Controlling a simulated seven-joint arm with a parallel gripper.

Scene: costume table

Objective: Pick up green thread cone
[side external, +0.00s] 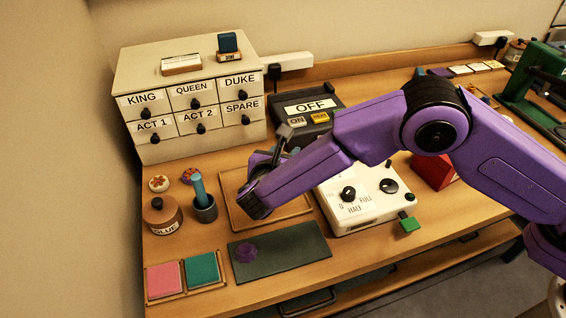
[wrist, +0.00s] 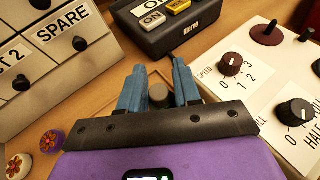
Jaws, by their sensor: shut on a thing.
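My gripper (wrist: 159,82) shows its two blue fingers in the wrist view, shut on a small grey round-topped piece (wrist: 158,96). Its colour looks grey rather than green there, and I cannot tell whether it is the thread cone. In the side view, my purple forearm and wrist stand over a shallow wooden tray (side external: 229,214) and largely hide the fingers and the held piece. I cannot make out a green thread cone clearly in either view.
A drawer cabinet (side external: 187,93) stands at the back left. A control box marked OFF (side external: 340,104) is behind the tray, and a white dial box (side external: 365,205) is to its right. A blue stick in a dark cup (side external: 205,209) and a glue pot (side external: 162,219) stand left. A dark green mat (side external: 290,255) lies in front.

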